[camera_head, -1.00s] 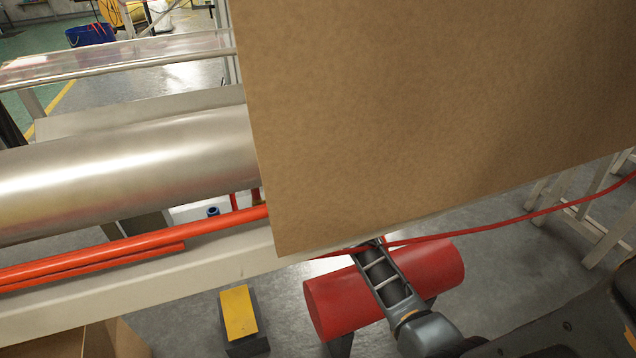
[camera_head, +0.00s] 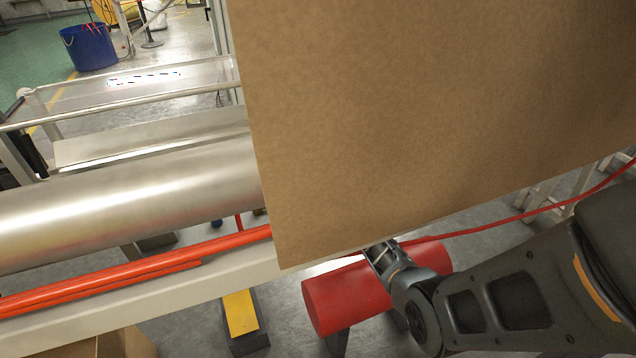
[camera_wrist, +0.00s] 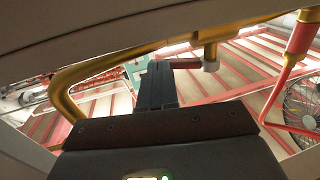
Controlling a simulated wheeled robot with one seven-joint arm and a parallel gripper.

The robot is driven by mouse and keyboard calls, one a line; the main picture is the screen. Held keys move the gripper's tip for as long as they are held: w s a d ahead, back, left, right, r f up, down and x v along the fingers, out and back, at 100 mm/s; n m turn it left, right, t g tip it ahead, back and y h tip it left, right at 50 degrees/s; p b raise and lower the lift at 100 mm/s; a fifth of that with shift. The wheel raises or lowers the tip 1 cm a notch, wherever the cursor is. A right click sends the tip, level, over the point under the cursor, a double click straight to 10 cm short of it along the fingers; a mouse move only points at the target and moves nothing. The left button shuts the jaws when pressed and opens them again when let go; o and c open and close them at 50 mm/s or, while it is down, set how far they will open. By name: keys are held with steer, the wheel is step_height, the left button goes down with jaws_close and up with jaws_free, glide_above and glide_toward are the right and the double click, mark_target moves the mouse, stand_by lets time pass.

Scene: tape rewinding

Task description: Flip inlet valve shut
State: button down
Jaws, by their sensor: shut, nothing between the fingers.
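In the wrist view my gripper (camera_wrist: 157,72) is shut and empty, pointing up between a frame edge and brass pipework. A bent brass pipe (camera_wrist: 65,88) runs on the left and along the top. A short brass fitting (camera_wrist: 210,48) with a grey end hangs from it, right of my fingertips. A dark red bar (camera_wrist: 184,63), perhaps the inlet valve's handle, lies between the fitting and my fingertips; I cannot tell whether they touch. In the head view my wrist reaches up behind a brown sheet (camera_head: 440,110), which hides the fingertips and the valve.
A red cylinder (camera_head: 345,297) lies beneath my arm. A steel roller (camera_head: 120,200) and orange-red pipes (camera_head: 130,262) run along the machine at left. A red hose (camera_head: 510,218) crosses at right. In the wrist view a red hose fitting (camera_wrist: 302,36) hangs at upper right.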

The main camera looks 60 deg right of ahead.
steer(key=shift+w+d+r+n+y, duration=0.15)
steer(key=shift+d+n+y, duration=0.15)
steer(key=shift+n+y, duration=0.15)
steer(key=shift+w+t+p, duration=0.15)
steer(key=shift+t+p, duration=0.15)
steer(key=shift+w+d+f+b, duration=0.2)
steer(key=shift+w+d+b, duration=0.1)
steer(key=shift+w+d, duration=0.2)
steer(key=shift+a+b+x, duration=0.2)
steer(key=shift+b+x, duration=0.55)
steer(key=shift+x, duration=0.65)
steer(key=shift+w, duration=0.25)
steer(key=p+v, duration=0.3)
steer(key=v, duration=0.4)
steer(key=shift+r, duration=0.15)
steer(key=shift+s+a, duration=0.2)
steer(key=shift+s, duration=0.2)
